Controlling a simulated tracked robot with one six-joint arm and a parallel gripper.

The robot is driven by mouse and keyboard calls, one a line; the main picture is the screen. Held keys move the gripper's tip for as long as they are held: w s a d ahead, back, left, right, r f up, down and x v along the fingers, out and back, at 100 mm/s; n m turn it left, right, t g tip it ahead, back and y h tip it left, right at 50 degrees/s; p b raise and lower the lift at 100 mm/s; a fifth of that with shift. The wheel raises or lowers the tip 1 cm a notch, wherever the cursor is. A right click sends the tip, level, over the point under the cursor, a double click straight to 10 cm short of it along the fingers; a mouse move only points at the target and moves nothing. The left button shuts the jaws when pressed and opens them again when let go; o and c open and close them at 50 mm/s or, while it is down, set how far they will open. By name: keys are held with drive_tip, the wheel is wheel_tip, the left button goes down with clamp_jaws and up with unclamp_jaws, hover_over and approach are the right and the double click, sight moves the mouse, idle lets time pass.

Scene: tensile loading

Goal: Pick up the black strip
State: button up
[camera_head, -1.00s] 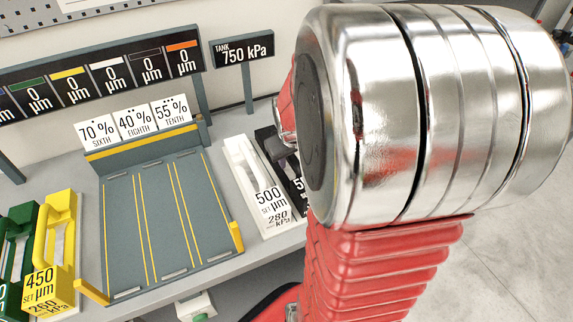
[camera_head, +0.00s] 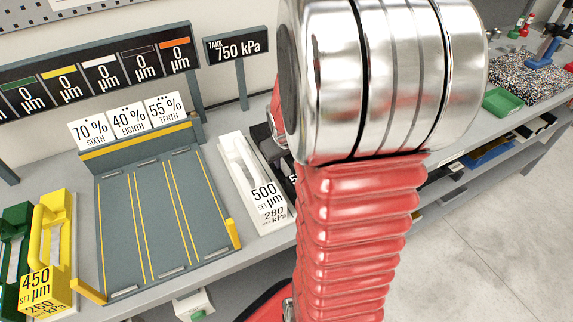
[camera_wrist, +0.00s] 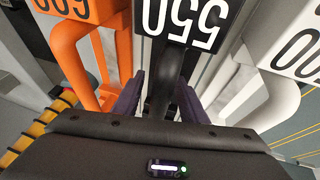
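The black strip (camera_wrist: 168,75), labelled 550, is in the middle of the wrist view, with its looped handle toward me. My gripper (camera_wrist: 160,100) has its two dark fingers on either side of that handle. The fingers look apart, with no clear grip on the handle. In the head view my arm covers most of the black strip, and only a sliver of it shows to the right of the white strip (camera_head: 240,165).
In the wrist view an orange strip (camera_wrist: 82,45) stands left of the black one and the white strip (camera_wrist: 265,85) right, both close. In the head view a grey rack (camera_head: 160,220) with yellow lines, a yellow strip (camera_head: 52,245) and a green strip (camera_head: 15,230) stand further left.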

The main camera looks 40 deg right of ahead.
drive_tip(key=shift+c, duration=0.6)
clamp_jaws()
idle(0.7)
